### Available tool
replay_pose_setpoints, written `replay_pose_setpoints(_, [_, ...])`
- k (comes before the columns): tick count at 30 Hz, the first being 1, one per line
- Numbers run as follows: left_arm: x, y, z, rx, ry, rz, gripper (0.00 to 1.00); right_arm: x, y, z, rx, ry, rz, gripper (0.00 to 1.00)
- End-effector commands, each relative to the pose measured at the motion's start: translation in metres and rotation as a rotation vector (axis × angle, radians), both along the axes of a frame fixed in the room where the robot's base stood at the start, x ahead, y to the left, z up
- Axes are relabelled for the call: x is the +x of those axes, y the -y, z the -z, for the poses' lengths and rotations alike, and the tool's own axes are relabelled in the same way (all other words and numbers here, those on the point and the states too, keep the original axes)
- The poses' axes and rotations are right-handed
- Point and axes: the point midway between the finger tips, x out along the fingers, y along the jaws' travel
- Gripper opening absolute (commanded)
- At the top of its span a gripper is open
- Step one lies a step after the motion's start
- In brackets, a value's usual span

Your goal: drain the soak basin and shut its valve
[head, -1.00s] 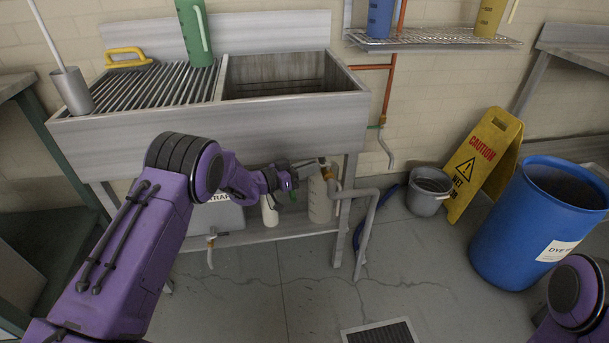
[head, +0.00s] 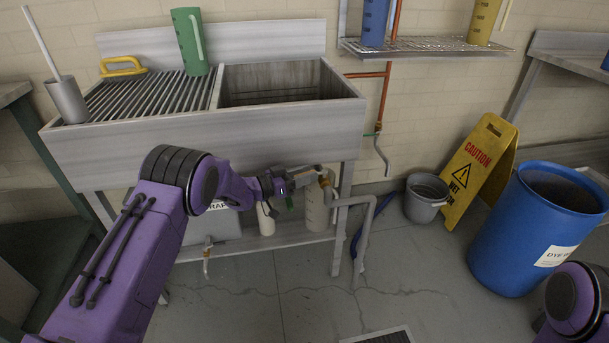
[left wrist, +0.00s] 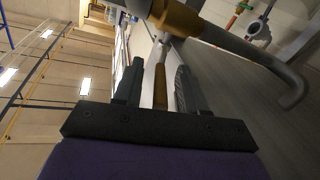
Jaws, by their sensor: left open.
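The soak basin (head: 330,109) is a grey steel sink, and the part of its inside I see shows no clear water. Its drain pipe (head: 358,203) bends down beneath it, with a brass valve body (head: 325,181) that also shows in the left wrist view (left wrist: 181,17). My left gripper (head: 284,186) is under the basin's front, just left of the valve. In the left wrist view its open fingers (left wrist: 158,88) stand on either side of a slim brass-coloured handle (left wrist: 160,75). Contact with it cannot be told. My right gripper is out of view; only part of that arm shows.
A green jug (head: 190,42) and a yellow-handled tool (head: 122,67) are on the slatted drainboard. A grey bucket (head: 425,200), a caution sign (head: 476,172) and a blue drum (head: 525,245) stand to the right. A floor drain (head: 385,336) lies in front.

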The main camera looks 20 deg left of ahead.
Motion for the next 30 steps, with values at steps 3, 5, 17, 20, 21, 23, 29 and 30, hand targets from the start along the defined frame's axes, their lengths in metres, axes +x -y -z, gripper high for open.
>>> replay_pose_setpoints(3, [-0.006, -0.007, -0.001, 0.0, 0.0, -0.002, 0.41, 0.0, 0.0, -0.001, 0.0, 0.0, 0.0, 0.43])
replay_pose_setpoints(5, [-0.014, -0.015, -0.001, 0.0, -0.001, -0.003, 0.41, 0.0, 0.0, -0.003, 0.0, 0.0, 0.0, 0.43])
replay_pose_setpoints(17, [-0.071, -0.071, 0.0, 0.0, -0.001, -0.002, 0.41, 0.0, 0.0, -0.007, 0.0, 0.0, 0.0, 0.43])
replay_pose_setpoints(20, [-0.075, -0.074, 0.0, -0.001, 0.0, 0.0, 0.41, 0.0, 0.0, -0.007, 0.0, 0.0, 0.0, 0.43])
replay_pose_setpoints(21, [-0.075, -0.074, 0.0, -0.001, 0.0, 0.0, 0.41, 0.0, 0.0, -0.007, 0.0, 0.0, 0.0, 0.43])
replay_pose_setpoints(23, [-0.075, -0.074, 0.0, -0.001, -0.001, 0.0, 0.41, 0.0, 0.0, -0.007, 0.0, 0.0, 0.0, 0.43])
replay_pose_setpoints(29, [-0.071, -0.069, -0.001, -0.034, 0.002, -0.007, 0.11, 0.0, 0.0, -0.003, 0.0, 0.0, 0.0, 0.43])
replay_pose_setpoints(30, [-0.065, -0.061, -0.004, -0.094, 0.004, -0.02, 0.0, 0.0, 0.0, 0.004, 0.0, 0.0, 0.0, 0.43])
